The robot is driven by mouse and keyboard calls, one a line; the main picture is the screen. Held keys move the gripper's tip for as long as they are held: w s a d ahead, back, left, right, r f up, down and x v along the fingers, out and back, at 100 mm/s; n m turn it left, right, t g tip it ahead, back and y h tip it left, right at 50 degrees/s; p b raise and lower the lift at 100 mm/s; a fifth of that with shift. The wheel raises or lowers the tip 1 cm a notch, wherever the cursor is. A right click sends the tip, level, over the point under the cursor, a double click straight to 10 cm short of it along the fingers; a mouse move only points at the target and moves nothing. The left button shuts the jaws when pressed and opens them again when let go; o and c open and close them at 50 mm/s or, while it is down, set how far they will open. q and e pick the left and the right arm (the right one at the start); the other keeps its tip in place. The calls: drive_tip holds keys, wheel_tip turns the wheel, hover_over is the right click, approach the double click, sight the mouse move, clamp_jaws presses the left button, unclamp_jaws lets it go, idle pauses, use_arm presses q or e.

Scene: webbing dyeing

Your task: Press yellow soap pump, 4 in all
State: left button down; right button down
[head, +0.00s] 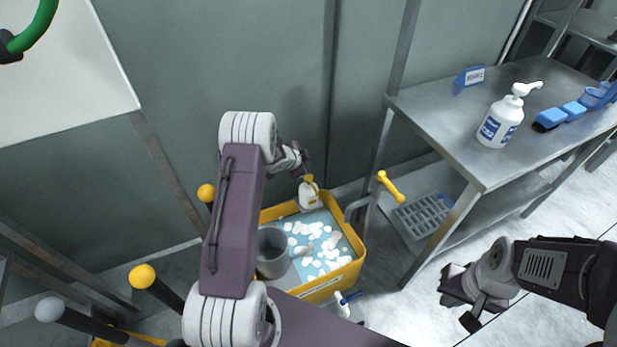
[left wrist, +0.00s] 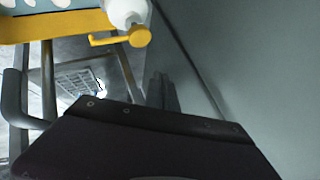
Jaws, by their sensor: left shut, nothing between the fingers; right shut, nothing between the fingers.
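A white soap bottle (head: 309,198) with a yellow pump head (head: 309,179) stands upright at the back rim of the yellow tub (head: 352,238). My left gripper (head: 306,168) is shut and empty, just above the pump head; I cannot tell whether it touches it. In the left wrist view the yellow pump head (left wrist: 138,36) and part of the white bottle (left wrist: 122,10) show at the top, beyond the dark shut gripper. My right gripper (head: 462,305) is shut and empty over the floor at the lower right, away from the tub.
The tub holds blue liquid, white pieces and a grey cylinder (head: 272,252). A steel table (head: 440,105) at the right carries a white pump bottle (head: 501,120) and blue brushes (head: 560,116). A grey wall (head: 290,70) rises behind the tub.

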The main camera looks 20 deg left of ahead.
idle(0.8)
use_arm(q)
wheel_tip(320, 180, up, 4)
hover_over(307, 178)
drive_tip(key=shift+s+p, duration=0.15)
drive_tip(key=shift+p, duration=0.3)
drive_tip(key=shift+f, duration=0.1)
wheel_tip(307, 178, down, 8)
drive_tip(key=b, duration=0.8)
drive_tip(key=shift+f, duration=0.15)
drive_tip(key=shift+f+b, duration=0.2)
drive_tip(key=shift+b, duration=0.15)
idle(1.0)
drive_tip(key=shift+f, duration=0.4)
